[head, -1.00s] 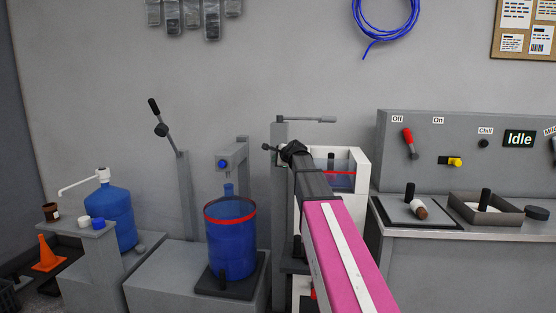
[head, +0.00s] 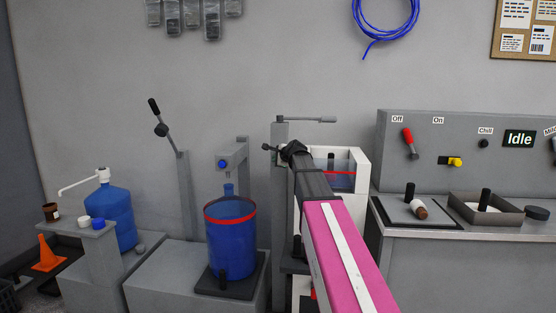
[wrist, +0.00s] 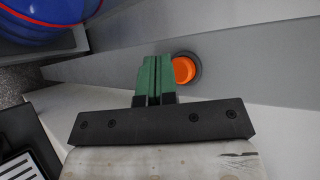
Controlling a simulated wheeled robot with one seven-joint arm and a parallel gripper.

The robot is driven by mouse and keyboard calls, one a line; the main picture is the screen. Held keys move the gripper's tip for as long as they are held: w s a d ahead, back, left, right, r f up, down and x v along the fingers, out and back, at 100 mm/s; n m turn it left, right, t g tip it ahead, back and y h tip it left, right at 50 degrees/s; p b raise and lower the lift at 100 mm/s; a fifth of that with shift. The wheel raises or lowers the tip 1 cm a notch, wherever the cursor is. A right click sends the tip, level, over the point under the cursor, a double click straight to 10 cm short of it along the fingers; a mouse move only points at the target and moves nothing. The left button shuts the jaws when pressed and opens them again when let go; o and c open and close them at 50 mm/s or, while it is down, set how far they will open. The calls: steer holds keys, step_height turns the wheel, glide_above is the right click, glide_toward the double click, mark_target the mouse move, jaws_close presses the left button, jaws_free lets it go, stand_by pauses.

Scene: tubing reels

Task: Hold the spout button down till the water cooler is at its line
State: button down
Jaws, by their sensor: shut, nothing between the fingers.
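A blue see-through barrel (head: 230,250) with a red band (head: 230,217) near its top stands on a dark tray, under a grey spout post with a blue knob (head: 223,163). I cannot clearly tell its water level. A blue round vessel with a red band also shows in the wrist view (wrist: 45,14). My gripper (wrist: 155,62) has its green fingers shut together and empty. An orange round button (wrist: 184,70) in a dark ring is on a grey face, just right of the fingertips in the picture. I cannot tell whether they touch it.
A white open tank (head: 356,168) with a red line stands behind my arm. A blue bottle with a pump (head: 112,215) stands at left. A grey lever (head: 165,135) rises beside the barrel. A console (head: 450,140) reading "Idle" is at right.

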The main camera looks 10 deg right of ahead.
steer(key=shift+w, duration=0.15)
steer(key=shift+w+d, duration=0.1)
steer(key=shift+w, duration=0.15)
